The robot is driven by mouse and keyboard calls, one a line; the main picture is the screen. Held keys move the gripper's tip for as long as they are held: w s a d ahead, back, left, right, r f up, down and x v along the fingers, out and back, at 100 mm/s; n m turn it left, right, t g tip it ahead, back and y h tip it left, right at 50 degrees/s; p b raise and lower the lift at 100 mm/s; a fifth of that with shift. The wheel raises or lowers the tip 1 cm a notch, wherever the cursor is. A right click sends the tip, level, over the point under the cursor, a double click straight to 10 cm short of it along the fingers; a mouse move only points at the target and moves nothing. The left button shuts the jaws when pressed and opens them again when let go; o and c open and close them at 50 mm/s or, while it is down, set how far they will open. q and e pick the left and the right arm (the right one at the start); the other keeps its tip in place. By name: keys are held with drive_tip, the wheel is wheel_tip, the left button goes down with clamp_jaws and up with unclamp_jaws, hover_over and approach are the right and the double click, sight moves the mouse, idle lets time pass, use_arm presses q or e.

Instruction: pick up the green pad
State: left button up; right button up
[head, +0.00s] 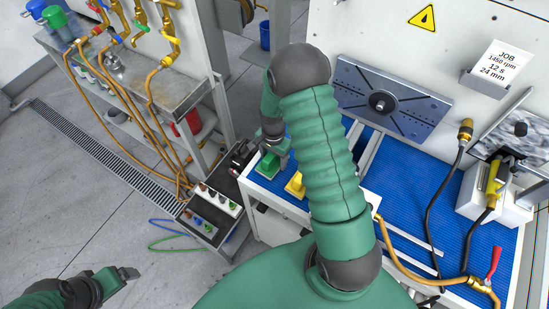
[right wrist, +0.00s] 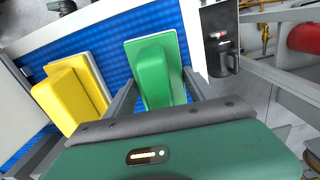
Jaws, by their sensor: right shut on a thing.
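The green pad (right wrist: 153,72) is a green block with a raised grip on a flat base. It lies on the blue mat at the left end of the bench, and it also shows in the head view (head: 269,166). My right gripper (right wrist: 162,94) is shut on the green pad, one finger on each side of its grip. Whether the pad has left the mat cannot be told. My left gripper (head: 121,277) is at the lower left of the head view, over the floor and away from the bench. Its jaw gap is too small to judge.
A yellow pad (right wrist: 66,98) lies just left of the green one in the right wrist view.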

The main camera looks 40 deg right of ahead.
drive_tip(key=shift+a, duration=0.2)
drive_tip(key=shift+c, duration=1.2)
drive_tip(key=shift+a+r, duration=0.15)
drive_tip(key=shift+a, duration=0.2)
drive_tip(key=shift+c, duration=1.1)
drive_tip(key=shift+a+r, duration=0.15)
drive_tip(key=shift+a, duration=0.2)
drive_tip(key=shift+c, duration=1)
drive_tip(key=shift+a+r, duration=0.1)
drive_tip(key=shift+a, duration=0.2)
drive_tip(key=shift+w+d+r, duration=0.1)
drive_tip(key=shift+d+r, duration=0.3)
drive_tip(key=shift+d, duration=0.3)
drive_tip(key=shift+d+r+b, duration=0.25)
drive_tip(key=shift+r+b, duration=0.2)
drive_tip(key=shift+r, duration=0.6)
use_arm(q)
drive_tip(key=shift+a+f+b, duration=0.35)
drive_tip(key=shift+f+b, duration=0.1)
drive_tip(key=shift+f, duration=0.25)
drive_tip(key=shift+a+f+b, duration=0.3)
drive_tip(key=shift+f+b, duration=0.1)
drive_tip(key=shift+f, duration=0.25)
use_arm(e)
drive_tip(key=s+a+r, duration=0.1)
drive_tip(key=s+a, duration=0.7)
drive_tip(key=a, duration=0.6)
drive_tip(key=shift+s+a+r, duration=0.15)
drive_tip(key=shift+s+r, duration=0.05)
drive_tip(key=shift+r, duration=0.15)
